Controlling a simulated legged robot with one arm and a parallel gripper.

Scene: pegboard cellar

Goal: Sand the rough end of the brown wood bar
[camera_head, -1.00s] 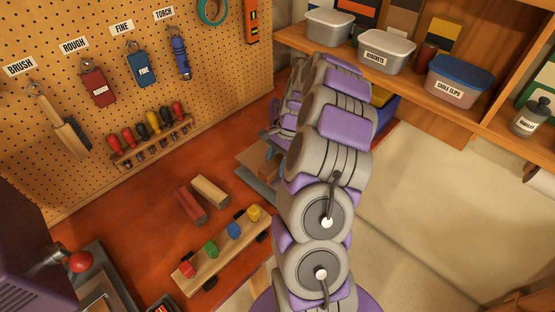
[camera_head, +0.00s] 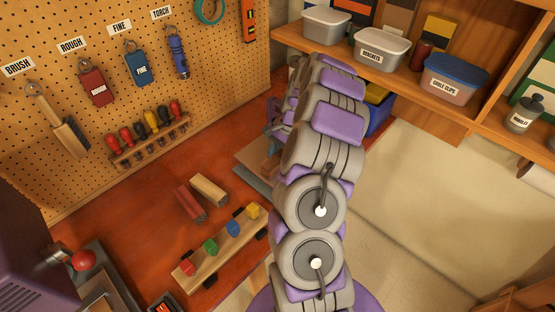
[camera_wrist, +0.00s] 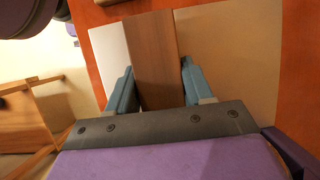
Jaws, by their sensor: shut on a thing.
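In the wrist view, my gripper (camera_wrist: 157,72) has its two teal fingers on either side of a brown wood bar (camera_wrist: 152,45) and is shut on it. The bar's near end is hidden by my gripper's dark plate; I cannot tell which end is rough. The bar is over a flat board, pale grey (camera_wrist: 112,50) on its left and tan (camera_wrist: 232,50) on its right. I cannot tell whether they touch. In the head view my arm hides most of the gripper. A red ROUGH block (camera_head: 92,86) and a blue FINE block (camera_head: 140,69) hang on the pegboard.
A brush (camera_head: 62,125) and a torch (camera_head: 180,58) hang on the pegboard. Shelf bins (camera_head: 382,50) stand behind my arm.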

